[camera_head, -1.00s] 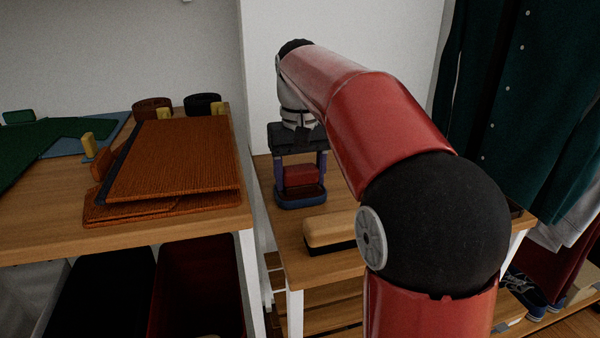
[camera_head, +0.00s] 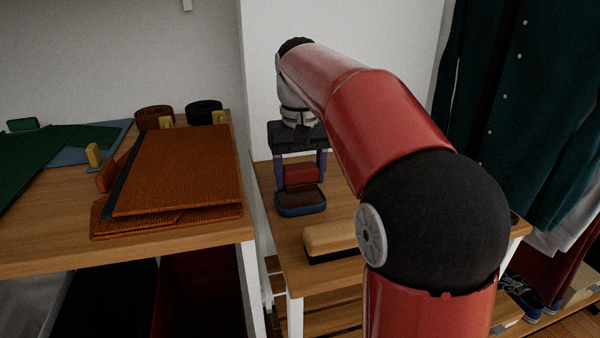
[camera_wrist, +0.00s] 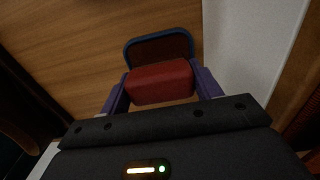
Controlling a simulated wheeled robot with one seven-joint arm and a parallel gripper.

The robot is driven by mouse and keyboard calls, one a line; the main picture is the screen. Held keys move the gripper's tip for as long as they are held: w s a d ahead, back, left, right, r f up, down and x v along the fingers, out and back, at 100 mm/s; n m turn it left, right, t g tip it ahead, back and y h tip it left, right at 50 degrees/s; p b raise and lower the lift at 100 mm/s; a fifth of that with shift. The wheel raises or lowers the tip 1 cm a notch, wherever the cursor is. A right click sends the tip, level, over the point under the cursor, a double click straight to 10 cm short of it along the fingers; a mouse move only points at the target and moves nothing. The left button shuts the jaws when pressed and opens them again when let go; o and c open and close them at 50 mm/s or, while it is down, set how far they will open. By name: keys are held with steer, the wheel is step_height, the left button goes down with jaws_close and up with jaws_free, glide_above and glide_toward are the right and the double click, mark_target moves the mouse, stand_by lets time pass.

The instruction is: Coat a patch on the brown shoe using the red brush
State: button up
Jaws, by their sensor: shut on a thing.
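My gripper (camera_head: 302,172) is shut on the red brush (camera_head: 302,175), a red block held between its two purple-blue fingers. In the wrist view the red brush (camera_wrist: 160,82) sits across the fingers. Just below it stands a blue-rimmed tray (camera_head: 301,212) with a dark brown inside, on the small wooden table. The tray also shows in the wrist view (camera_wrist: 128,52), partly hidden behind the brush. The brush seems just above the tray; I cannot tell if its underside touches. I cannot make out a brown shoe in either view.
A tan-topped brush (camera_head: 330,238) lies on the small wooden table (camera_head: 290,262), partly hidden by my arm. A white wall stands close behind. Dark green coats (camera_head: 500,110) hang at right, above shoes (camera_head: 540,298).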

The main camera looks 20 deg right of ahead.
mark_target(300, 166)
steer(key=shift+r, duration=2.3)
